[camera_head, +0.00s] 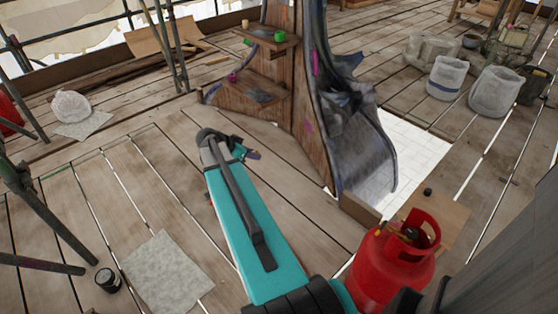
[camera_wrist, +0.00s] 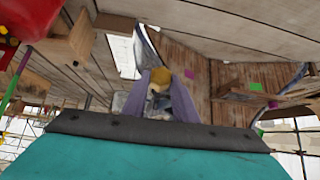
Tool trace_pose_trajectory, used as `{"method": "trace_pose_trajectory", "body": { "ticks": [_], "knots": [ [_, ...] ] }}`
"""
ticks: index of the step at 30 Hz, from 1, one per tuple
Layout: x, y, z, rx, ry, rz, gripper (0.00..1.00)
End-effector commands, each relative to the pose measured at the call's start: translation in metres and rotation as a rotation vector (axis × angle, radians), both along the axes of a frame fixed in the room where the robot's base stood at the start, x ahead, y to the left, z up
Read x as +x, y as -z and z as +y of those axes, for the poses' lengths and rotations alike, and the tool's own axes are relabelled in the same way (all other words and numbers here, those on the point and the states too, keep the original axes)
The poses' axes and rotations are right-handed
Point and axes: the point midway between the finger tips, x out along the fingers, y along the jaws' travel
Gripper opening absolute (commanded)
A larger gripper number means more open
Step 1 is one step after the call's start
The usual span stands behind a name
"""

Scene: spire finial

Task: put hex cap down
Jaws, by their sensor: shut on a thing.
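My gripper (camera_wrist: 160,98) shows in the wrist view with two purple-grey fingers closed around a small piece. A yellow-tan piece (camera_wrist: 160,77) shows between the fingertips, with grey parts below it; I take it to be the hex cap, but its shape is not clear. In the head view my gripper (camera_head: 251,155) is mostly hidden behind my teal arm, and the held piece cannot be made out. It is above the plank floor, in front of the wooden spire (camera_head: 290,100).
The spire has two ledges; the upper ledge (camera_head: 262,42) bears a green piece (camera_head: 280,37) and a small tan piece (camera_head: 245,23). Grey sheet metal (camera_head: 365,150) drapes its right side. A red gas bottle (camera_head: 395,265) stands at lower right.

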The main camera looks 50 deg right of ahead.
Motion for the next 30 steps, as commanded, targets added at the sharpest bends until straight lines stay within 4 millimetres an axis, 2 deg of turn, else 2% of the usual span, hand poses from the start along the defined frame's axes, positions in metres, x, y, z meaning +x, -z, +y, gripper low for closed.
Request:
{"method": "trace_pose_trajectory", "body": {
  "ticks": [1,6,15,21,30],
  "knots": [
    [0.015,-0.011,0.016,-0.001,-0.072,-0.002,0.0],
    [0.063,-0.038,0.064,-0.003,-0.303,-0.003,0.0],
    [0.135,-0.087,0.158,-0.002,-0.698,-0.003,0.0],
    [0.173,-0.122,0.227,-0.003,-0.951,-0.005,0.0],
    [0.212,-0.175,0.335,-0.002,-1.309,-0.005,0.0]
  ]
}}
